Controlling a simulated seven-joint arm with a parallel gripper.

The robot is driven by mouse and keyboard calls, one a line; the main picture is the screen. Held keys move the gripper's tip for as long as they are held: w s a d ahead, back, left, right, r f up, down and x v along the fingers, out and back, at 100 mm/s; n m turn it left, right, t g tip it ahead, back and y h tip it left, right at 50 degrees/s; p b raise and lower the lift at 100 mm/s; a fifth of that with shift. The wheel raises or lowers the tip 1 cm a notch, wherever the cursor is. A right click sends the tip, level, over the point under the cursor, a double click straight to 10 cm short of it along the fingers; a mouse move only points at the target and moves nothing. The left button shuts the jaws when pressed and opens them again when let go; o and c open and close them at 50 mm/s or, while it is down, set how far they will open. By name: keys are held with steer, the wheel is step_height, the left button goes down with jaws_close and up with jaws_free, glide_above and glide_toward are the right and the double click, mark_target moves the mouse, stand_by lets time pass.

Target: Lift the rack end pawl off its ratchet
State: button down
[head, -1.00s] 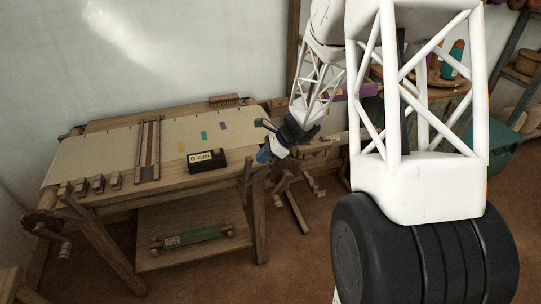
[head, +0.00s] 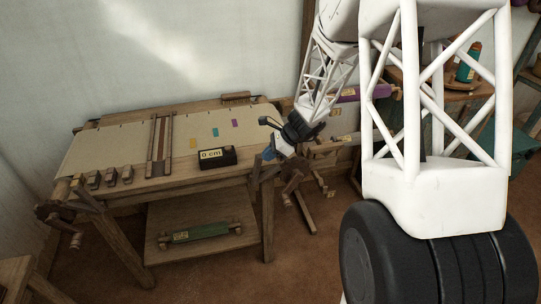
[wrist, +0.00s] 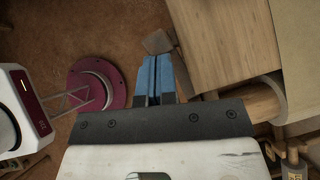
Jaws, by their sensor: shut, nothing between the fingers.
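My gripper (head: 267,154) has blue fingers and is at the right end of the wooden loom (head: 180,183). In the wrist view the fingers (wrist: 160,65) are together, with nothing between them. A small wooden block (wrist: 158,42) shows just past the fingertips, beside the loom's wooden edge; I cannot tell whether it is the pawl or whether the fingers touch it. A round wooden beam (wrist: 262,101) lies to the right of the fingers. The ratchet cannot be made out clearly in either view.
A black box reading 0 cm (head: 216,157) and several coloured tabs are on the loom. A green roller (head: 197,233) lies on the lower shelf. A handle (head: 292,186) sticks out near my gripper. Shelves with pots stand behind my arm. My base (wrist: 95,85) shows at left in the wrist view.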

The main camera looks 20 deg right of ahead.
mark_target(258, 158)
steer(key=shift+a+r+h, duration=0.25)
steer(key=shift+a+h, duration=0.4)
steer(key=shift+a, duration=0.25)
steer(key=shift+a+r+h, duration=0.2)
steer(key=shift+a+h, duration=0.45)
steer(key=shift+a, duration=0.25)
steer(key=shift+a+f+n+h, duration=0.2)
steer(key=shift+a+n+h, duration=0.1)
steer(key=shift+a+h, duration=2.15)
steer(key=shift+y, duration=0.25)
steer(key=shift+a+f, duration=0.25)
steer(key=shift+a, duration=0.4)
steer(key=shift+a+f, duration=0.2)
steer(key=shift+a, duration=0.45)
steer(key=shift+a+f, duration=0.25)
steer(key=shift+a, duration=0.4)
steer(key=shift+r, duration=0.1)
step_height(258, 158, up, 13)
steer(key=s+d, duration=0.1)
steer(key=s, duration=0.1)
steer(key=shift+d, duration=0.15)
